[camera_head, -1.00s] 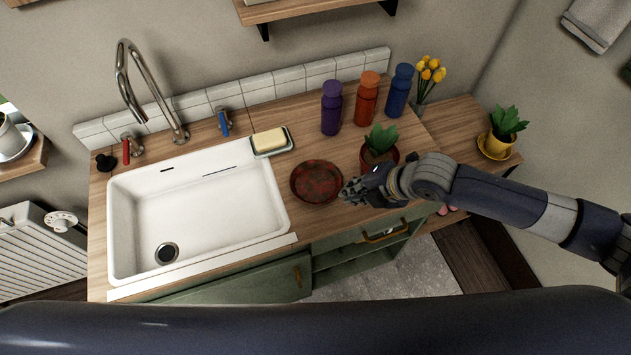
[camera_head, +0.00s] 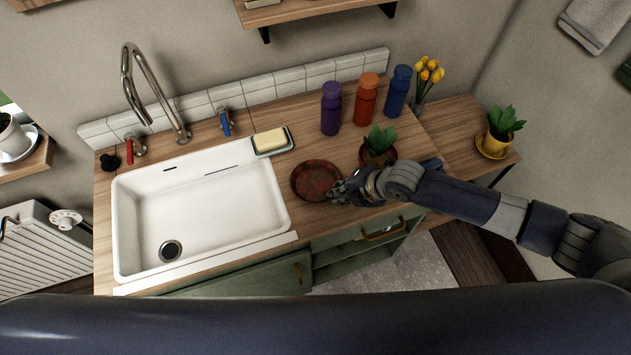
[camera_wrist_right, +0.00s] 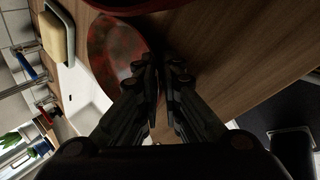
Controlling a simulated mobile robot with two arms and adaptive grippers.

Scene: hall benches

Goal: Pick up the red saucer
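The red saucer (camera_head: 314,180), dark red with mottled patches, lies flat on the wooden counter right of the sink. In the right wrist view the saucer (camera_wrist_right: 112,50) is left of centre, partly covered by a finger. My right gripper (camera_head: 338,191) is at the saucer's right rim. In the wrist view its fingertips (camera_wrist_right: 163,70) are close together, one over the saucer's edge and one just outside it. Whether they grip the rim is hidden. My left gripper is not in view.
A potted plant (camera_head: 379,148) in a red pot stands just behind my right gripper. Purple (camera_head: 331,112), orange (camera_head: 366,102) and blue (camera_head: 397,94) bottles stand behind. A soap dish (camera_head: 285,150) and white sink (camera_head: 200,242) lie left.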

